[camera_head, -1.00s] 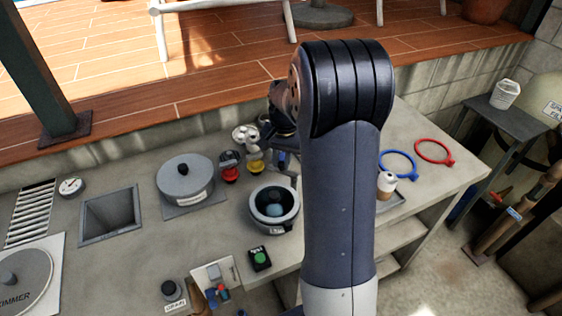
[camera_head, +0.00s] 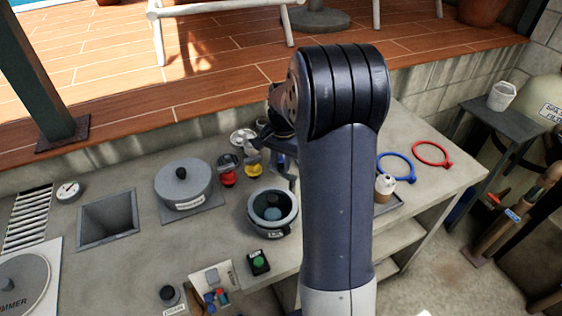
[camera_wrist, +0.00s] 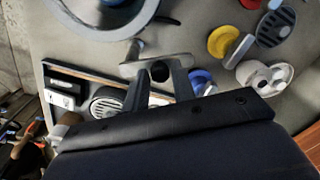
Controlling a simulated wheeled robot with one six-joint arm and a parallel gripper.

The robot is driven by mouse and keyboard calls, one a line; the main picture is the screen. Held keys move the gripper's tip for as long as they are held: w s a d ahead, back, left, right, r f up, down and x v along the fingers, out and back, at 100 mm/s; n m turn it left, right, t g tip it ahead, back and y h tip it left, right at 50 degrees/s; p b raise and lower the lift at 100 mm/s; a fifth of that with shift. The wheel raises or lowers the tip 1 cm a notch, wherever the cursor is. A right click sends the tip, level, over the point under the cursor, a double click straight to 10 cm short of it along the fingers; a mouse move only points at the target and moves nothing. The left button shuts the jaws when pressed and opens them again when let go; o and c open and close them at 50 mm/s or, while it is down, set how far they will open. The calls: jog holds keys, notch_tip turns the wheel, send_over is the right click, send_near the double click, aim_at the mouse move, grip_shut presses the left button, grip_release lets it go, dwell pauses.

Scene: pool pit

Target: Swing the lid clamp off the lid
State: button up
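A round grey pot (camera_head: 264,226) stands on the counter, with a bluish-green dome, apparently its lid (camera_head: 272,213), inside its rim. Its rim also fills the upper left of the wrist view (camera_wrist: 83,28). A grey metal bar with a dark round hole or knob, apparently the lid clamp (camera_wrist: 176,66), lies beside the pot. A grey post shows at the pot's right in the head view. My gripper (camera_wrist: 158,75) is at the bar, its two dark fingers apart with the dark round part between them. Contact is unclear.
Red and yellow knobs (camera_head: 253,169) stand behind the pot, and a lidded grey pot (camera_head: 183,183) is left of it. A green button (camera_head: 259,262) is in front. A tray with a bottle (camera_head: 385,187) and blue (camera_head: 397,166) and red rings (camera_head: 433,153) lie right.

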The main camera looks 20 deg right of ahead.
jog(key=o, duration=0.3)
notch_tip(320, 180, up, 11)
jog(key=b, duration=0.1)
jog(key=shift+s+d, duration=0.15)
jog(key=shift+s, duration=0.1)
jog(key=shift+f, duration=0.25)
jog(key=f, duration=0.5)
jog(key=f+p, duration=0.1)
jog(key=f, duration=0.4)
jog(key=shift+w+a+f, duration=0.2)
jog(key=shift+f, duration=0.15)
jog(key=shift+n, duration=0.3)
jog(key=shift+r, duration=0.1)
